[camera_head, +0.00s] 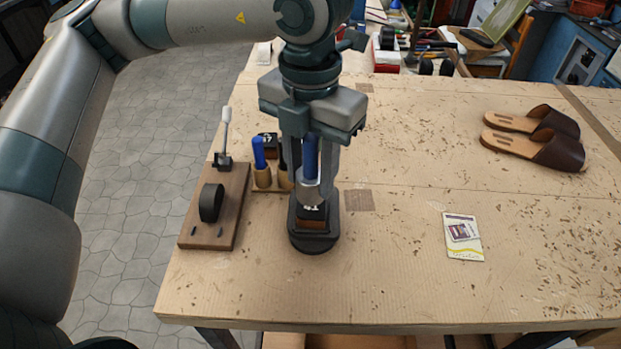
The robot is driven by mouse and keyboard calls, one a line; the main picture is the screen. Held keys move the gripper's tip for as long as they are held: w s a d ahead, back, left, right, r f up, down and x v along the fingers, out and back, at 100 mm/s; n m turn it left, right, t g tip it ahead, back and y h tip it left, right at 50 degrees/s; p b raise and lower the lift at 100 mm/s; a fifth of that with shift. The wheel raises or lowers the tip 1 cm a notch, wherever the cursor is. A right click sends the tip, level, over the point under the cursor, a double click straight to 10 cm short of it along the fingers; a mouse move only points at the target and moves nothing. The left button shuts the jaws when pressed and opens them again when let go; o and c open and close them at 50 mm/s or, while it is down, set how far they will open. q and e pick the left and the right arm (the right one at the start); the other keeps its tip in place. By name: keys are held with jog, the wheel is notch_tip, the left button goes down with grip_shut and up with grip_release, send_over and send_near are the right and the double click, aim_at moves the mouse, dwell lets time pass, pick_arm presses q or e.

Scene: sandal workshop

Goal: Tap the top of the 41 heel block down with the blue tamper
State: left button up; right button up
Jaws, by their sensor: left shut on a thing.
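My left gripper (311,178) points straight down and is shut on the blue tamper (310,156). The tamper is upright, with its pale metal head low between the fingers. Directly below is a dark-topped brown heel block (312,223) with a small white mark, too small to read surely. The block sits in a black rounded holder (315,244) on the table. The tamper head is at or just above the block's top; I cannot tell whether they touch. The gripper hides part of the block's top. My right gripper is not in view.
Left of the holder is a wooden board (230,200) with a black ring and lever. A card (463,237) and brown sandals (535,136) lie right. The front table is clear.

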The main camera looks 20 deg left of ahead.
aim_at(311, 137)
pick_arm(q)
jog(key=shift+r, duration=0.35)
jog(key=shift+r+p, duration=0.45)
jog(key=shift+r, duration=1.55)
